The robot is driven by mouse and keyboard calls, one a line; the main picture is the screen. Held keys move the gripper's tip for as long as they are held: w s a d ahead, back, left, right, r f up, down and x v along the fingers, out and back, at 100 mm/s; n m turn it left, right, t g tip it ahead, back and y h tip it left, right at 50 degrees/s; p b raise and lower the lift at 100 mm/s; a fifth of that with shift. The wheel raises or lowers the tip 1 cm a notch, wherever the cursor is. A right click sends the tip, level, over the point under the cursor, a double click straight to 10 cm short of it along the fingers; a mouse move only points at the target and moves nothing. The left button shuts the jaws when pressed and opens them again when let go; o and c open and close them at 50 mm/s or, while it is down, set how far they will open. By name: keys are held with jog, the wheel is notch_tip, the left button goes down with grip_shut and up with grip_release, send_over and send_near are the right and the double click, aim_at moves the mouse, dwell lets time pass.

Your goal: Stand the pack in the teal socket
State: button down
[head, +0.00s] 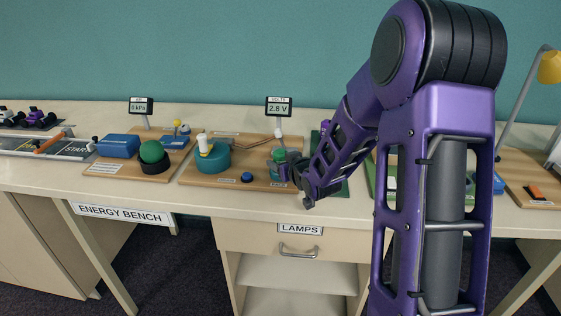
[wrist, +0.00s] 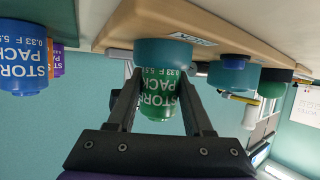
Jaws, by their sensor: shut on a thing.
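A green storage pack (wrist: 159,103) with white lettering is between the two fingers of my gripper (wrist: 160,76) in the wrist view, which shows the scene upside down. The pack lines up with the teal socket (wrist: 165,50) on the wooden board, and its base end meets or enters the socket's rim. I cannot tell how deep it sits. In the head view, the green pack (head: 279,154) shows above the teal socket (head: 277,170), looking upright, with my gripper (head: 294,170) at its right side.
The wooden board (head: 215,178) also carries a teal drum (head: 210,159) with a white knob and a blue button (head: 247,177). A meter (head: 279,107) reading 2.8 V stands behind. A blue pack (wrist: 22,75) is on the neighbouring base.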

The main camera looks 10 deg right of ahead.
jog(key=shift+f, duration=0.1)
jog(key=c, duration=0.6)
grip_release()
jog(key=shift+s, duration=0.1)
jog(key=shift+p+v, duration=1.65)
jog(key=shift+v, duration=3.8)
jog(key=shift+d, duration=0.1)
